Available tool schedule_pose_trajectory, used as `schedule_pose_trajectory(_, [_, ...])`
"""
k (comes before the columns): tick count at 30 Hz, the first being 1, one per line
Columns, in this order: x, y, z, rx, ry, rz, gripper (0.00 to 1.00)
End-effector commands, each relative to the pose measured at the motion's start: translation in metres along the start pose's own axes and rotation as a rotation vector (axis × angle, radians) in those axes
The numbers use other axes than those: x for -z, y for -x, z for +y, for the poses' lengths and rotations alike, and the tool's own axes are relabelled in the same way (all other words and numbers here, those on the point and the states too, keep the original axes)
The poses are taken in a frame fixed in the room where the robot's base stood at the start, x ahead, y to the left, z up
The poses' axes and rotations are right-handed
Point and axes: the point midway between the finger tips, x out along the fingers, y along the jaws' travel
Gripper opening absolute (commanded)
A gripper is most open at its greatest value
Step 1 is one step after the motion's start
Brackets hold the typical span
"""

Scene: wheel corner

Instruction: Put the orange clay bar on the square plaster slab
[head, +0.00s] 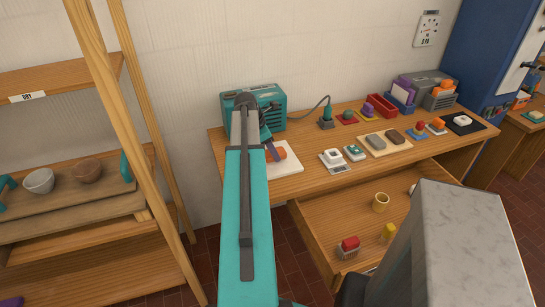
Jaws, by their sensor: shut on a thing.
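The orange clay bar (280,153) is at the left part of the table, over the square plaster slab (291,168). The slab is pale, flat and partly hidden behind my teal arm. My gripper (271,151) is small and dark in this view, partly hidden by the arm, and shut on the orange bar. The bar looks very low over the slab; I cannot tell whether it touches it.
A teal box-shaped device (268,97) stands behind the slab. A white scale-like device (333,158) is to its right, among several small items. A wooden shelf (60,76) stands left.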

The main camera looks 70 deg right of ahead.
Motion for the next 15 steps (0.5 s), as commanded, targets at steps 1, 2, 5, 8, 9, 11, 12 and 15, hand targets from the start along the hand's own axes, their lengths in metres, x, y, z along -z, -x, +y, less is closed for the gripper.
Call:
schedule_pose_trajectory(1, [0.001,-0.002,0.000,0.001,0.000,0.000,0.17])
schedule_pose_trajectory(2, [0.002,-0.004,0.000,0.001,0.000,0.000,0.17])
schedule_pose_trajectory(5, [0.005,-0.012,-0.001,0.003,0.000,0.000,0.17])
schedule_pose_trajectory(8, [0.009,-0.020,0.000,0.002,0.000,0.000,0.17])
schedule_pose_trajectory(9, [0.010,-0.023,-0.001,0.002,0.001,0.000,0.17])
schedule_pose_trajectory(11, [0.011,-0.026,-0.001,0.002,0.001,0.000,0.17])
schedule_pose_trajectory(12, [0.011,-0.028,0.000,0.001,0.001,0.000,0.17])
schedule_pose_trajectory(15, [0.012,-0.029,0.000,0.000,0.000,-0.001,0.17])
